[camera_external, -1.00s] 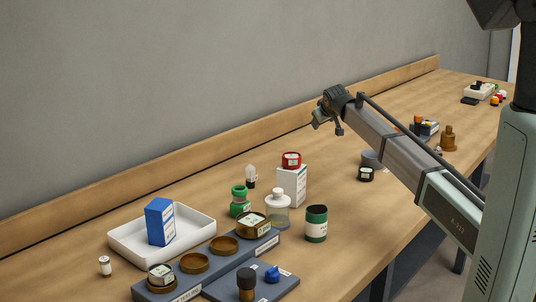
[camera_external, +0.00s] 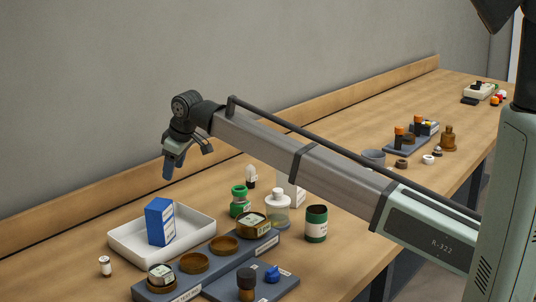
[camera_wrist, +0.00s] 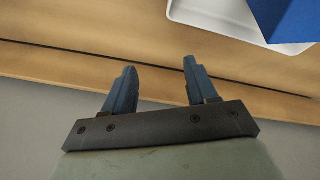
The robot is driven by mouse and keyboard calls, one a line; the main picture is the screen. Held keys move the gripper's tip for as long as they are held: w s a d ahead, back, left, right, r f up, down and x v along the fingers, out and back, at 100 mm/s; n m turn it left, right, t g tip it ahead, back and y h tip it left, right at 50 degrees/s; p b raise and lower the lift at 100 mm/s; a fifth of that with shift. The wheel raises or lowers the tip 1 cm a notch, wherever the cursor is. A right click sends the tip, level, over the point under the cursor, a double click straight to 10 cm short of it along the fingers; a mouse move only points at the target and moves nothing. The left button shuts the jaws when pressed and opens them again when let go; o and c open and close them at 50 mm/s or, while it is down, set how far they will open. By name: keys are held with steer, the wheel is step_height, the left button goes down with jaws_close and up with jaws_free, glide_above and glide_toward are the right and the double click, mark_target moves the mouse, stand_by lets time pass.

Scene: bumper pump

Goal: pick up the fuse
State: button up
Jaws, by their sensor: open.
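A small white cylinder with a label and darker ends (camera_external: 105,266), which looks like the fuse, stands on the bench at the lower left, left of the white tray. My gripper (camera_external: 187,159) is open and empty, high above the bench behind the tray, up and to the right of the fuse. The wrist view shows both blue fingers (camera_wrist: 160,68) spread apart with nothing between them. The fuse is not in the wrist view.
The white tray (camera_external: 202,219) holds an upright blue box (camera_external: 160,222). A wall runs behind the bench.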

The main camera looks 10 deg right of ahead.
steer(key=s+a+n+g, duration=0.2)
steer(key=s+a, duration=0.6)
steer(key=s, duration=0.6)
steer(key=n+g+h, duration=0.1)
steer(key=n, duration=0.2)
glide_toward(104, 258)
steer(key=f, duration=0.3)
steer(key=a+f, duration=0.1)
steer(key=f, duration=0.6)
steer(key=shift+w+a+f, duration=0.1)
steer(key=shift+a+f, duration=0.1)
steer(key=shift+a, duration=0.15)
jaws_close()
